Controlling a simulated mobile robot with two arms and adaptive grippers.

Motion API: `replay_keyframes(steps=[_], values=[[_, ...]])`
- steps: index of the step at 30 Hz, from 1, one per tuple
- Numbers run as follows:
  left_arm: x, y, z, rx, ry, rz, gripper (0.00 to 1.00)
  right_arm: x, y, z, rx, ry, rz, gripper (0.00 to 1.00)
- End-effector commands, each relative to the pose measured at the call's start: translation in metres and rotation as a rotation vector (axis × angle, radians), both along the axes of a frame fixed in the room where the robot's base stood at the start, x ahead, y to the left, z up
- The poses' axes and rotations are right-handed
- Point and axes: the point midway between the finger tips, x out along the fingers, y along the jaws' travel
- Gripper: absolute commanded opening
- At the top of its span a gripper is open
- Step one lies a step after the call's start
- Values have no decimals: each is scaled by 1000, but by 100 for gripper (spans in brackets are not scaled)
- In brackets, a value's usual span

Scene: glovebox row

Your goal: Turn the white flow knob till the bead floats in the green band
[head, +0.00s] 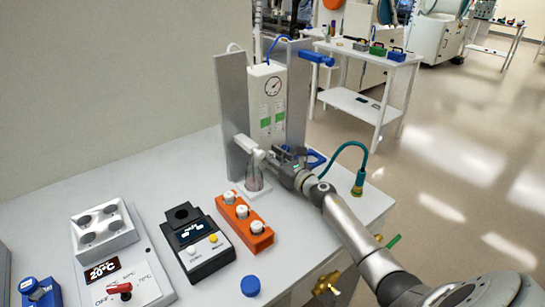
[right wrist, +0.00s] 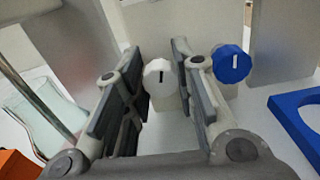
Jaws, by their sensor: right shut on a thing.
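The flow panel (head: 256,90) is a white upright box with a round gauge, standing between two grey plates. Green bands (head: 265,123) show on its front; the bead is too small to make out. My right gripper (head: 284,160) is at the panel's lower front. In the right wrist view the white flow knob (right wrist: 158,72), with a dark pointer line, sits between the fingers, and the gripper is shut on it. The head view does not show this knob, as my gripper hides it. My left gripper is not in view.
A blue knob (right wrist: 231,64) sits right beside the fingers. A glass flask (head: 254,181) stands just left of my gripper. An orange block with white-capped vials (head: 258,243), a black device (head: 205,258) and a hotplate (head: 148,283) stand nearer. A teal hose (head: 348,147) arches at right.

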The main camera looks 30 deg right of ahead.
Motion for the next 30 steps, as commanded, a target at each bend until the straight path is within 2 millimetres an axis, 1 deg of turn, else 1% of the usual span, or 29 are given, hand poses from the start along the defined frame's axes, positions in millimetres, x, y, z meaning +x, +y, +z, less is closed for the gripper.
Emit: replay_keyframes(steps=[30], values=[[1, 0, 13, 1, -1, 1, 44, 0, -2, -2, 953, 79, 0, 2]])
